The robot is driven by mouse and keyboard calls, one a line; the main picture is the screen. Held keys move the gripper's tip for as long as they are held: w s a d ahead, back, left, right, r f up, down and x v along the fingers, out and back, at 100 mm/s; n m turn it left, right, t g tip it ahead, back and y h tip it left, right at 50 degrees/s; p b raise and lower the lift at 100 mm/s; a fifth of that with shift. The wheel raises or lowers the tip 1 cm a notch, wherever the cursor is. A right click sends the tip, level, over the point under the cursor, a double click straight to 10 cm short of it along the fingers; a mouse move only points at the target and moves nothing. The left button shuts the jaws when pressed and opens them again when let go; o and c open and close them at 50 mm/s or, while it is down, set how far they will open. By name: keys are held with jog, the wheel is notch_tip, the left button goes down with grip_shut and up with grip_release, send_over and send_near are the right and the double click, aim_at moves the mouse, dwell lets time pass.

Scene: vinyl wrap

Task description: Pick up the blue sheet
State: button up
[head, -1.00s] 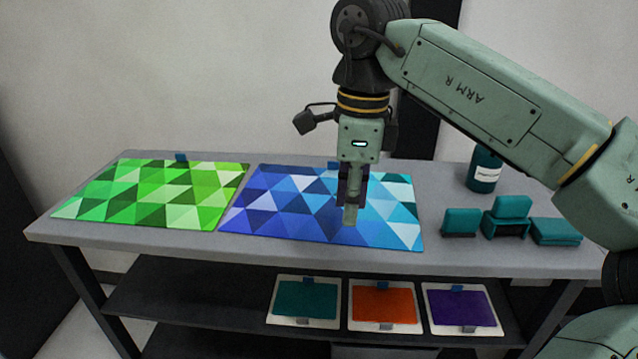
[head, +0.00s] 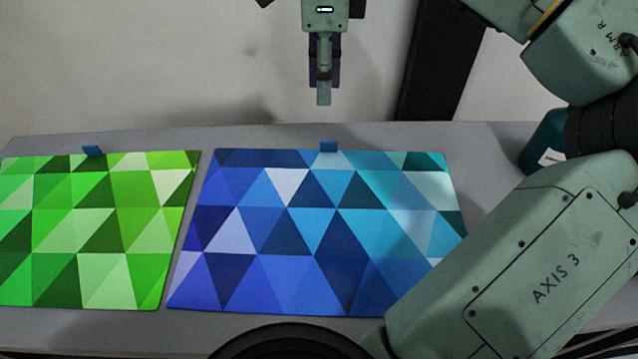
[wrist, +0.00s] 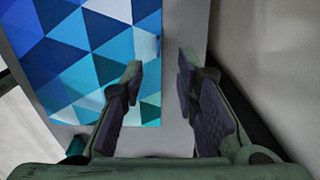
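The blue sheet (head: 315,225) lies flat on the grey table, patterned with blue and teal triangles. A small blue tab (head: 329,146) stands at the middle of its far edge. My gripper (head: 323,96) hangs pointing down, above and apart from the sheet, in line with the tab in the head view. In the wrist view my gripper (wrist: 160,70) is open, with a clear gap between its fingers and nothing held. The sheet (wrist: 75,50) shows there to the left, its edge near the left finger. Its height above the table is hard to judge.
A green triangle-patterned sheet (head: 90,230) with its own blue tab (head: 92,151) lies to the left, a narrow gap away. A teal container (head: 545,142) stands at the right, partly hidden by my arm. The wall (head: 150,70) is behind the table (head: 480,160).

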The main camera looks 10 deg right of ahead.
send_over(320, 151)
jog(key=f, duration=0.4)
jog(key=shift+d+f+p, duration=0.35)
jog(key=shift+w+a+f+p, duration=0.15)
jog(key=shift+f+p, duration=0.35)
jog(key=shift+f, duration=0.95)
jog(key=shift+a+f+p, duration=0.15)
jog(key=shift+f+p, duration=0.3)
jog(key=shift+f, duration=1)
jog(key=shift+c, duration=0.5)
grip_shut()
